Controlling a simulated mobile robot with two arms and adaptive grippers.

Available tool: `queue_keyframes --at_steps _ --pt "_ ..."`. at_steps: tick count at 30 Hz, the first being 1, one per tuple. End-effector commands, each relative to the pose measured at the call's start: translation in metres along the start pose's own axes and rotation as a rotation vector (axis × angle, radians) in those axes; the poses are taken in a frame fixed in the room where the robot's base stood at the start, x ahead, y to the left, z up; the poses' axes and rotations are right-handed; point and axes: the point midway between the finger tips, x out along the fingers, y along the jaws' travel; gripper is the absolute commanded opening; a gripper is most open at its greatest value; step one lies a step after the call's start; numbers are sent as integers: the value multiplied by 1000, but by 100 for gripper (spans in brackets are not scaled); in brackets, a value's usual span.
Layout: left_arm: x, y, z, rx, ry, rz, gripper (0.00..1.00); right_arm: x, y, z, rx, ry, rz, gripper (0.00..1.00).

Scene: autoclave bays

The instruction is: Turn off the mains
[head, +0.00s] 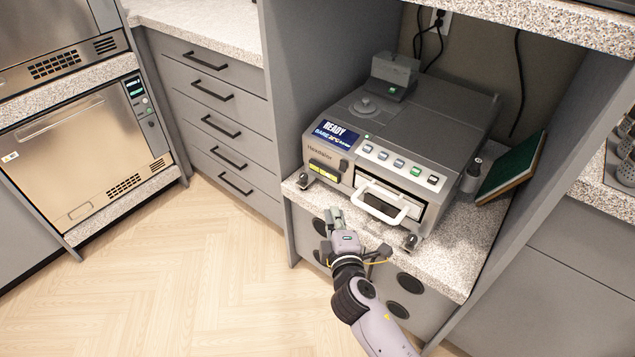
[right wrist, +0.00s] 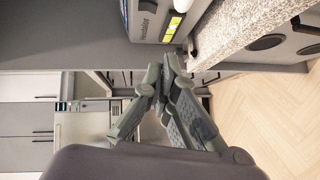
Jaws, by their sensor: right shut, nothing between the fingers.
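A grey benchtop autoclave (head: 345,150) stands in the bay on a speckled counter. Its blue display (head: 335,132) reads READY. A row of buttons (head: 398,165), one green, runs along the front. A yellow-lit panel (head: 324,170) sits low on the left of the front and shows in the right wrist view (right wrist: 172,27). Which control is the mains is not readable. My right gripper (head: 334,215) is shut and empty, in front of the counter edge, below the yellow panel and apart from it. Its fingertips meet in the right wrist view (right wrist: 164,72). My left gripper is out of view.
A white door handle (head: 385,203) juts from the autoclave front. A green book (head: 512,168) leans at its right. Bay side walls (head: 305,80) flank it. Drawers (head: 215,110) and another oven-like unit (head: 90,150) stand left. The wood floor is clear.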

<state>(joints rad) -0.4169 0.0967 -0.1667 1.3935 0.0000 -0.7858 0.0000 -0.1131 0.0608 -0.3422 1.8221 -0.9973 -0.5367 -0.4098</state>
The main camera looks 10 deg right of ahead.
Motion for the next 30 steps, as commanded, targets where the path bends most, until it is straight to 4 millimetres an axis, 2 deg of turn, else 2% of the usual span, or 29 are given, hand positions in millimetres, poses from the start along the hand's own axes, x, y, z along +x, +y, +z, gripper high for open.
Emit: queue_keyframes --at_steps 3,5,17,23,30 --pt "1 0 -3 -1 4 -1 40 -1 17 -2 -21 -3 46 0" --pt "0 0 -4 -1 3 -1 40 -2 20 -2 -25 -4 53 0" --pt "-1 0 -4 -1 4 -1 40 4 21 -2 -24 -4 53 0" --pt "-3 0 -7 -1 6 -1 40 35 23 -2 -25 -4 54 0" --pt "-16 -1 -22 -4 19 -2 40 88 25 -2 -25 -4 54 0"
